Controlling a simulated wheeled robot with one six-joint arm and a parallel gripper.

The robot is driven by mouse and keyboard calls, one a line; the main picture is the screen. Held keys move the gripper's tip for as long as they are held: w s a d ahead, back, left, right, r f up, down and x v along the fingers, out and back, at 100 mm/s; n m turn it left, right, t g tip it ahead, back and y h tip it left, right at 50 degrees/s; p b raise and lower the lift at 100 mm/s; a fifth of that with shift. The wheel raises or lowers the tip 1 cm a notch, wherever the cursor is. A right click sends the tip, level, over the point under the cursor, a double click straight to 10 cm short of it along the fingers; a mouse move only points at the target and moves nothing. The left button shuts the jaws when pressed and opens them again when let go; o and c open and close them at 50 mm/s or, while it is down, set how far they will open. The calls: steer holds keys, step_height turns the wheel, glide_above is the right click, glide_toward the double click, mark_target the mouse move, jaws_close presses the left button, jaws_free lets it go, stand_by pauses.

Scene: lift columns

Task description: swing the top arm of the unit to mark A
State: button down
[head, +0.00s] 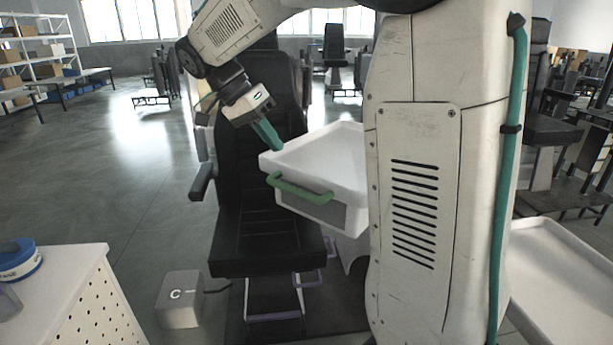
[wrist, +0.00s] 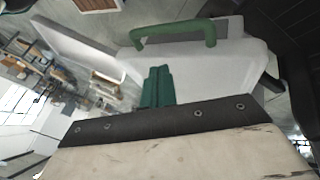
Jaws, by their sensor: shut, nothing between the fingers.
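A white tray (head: 320,157) with a green handle (head: 300,190) stands out beside the black chair (head: 255,195). The handle also shows in the wrist view (wrist: 172,32), with the pale tray (wrist: 215,70) by it. My gripper (head: 268,137), with teal fingers, is shut and empty, just above the tray's left corner and apart from the handle. Its shut fingers also show in the wrist view (wrist: 157,88). The arm that bears the tray is hidden behind my own arm. A grey box (head: 180,302) on the floor bears the letter C. I see no mark A.
A white perforated cabinet (head: 75,290) stands at the lower left with a blue and white round item (head: 18,260) on it. Another white tray (head: 565,265) is at the lower right. More chairs and shelves stand farther back.

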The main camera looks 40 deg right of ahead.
mark_target(300, 175)
steer(key=x, duration=1)
steer(key=shift+s+d, duration=0.1)
steer(key=shift+s, duration=0.05)
steer(key=shift+s+d+f, duration=0.15)
steer(key=shift+s, duration=1.1)
steer(key=shift+s+f, duration=0.2)
steer(key=shift+s, duration=0.3)
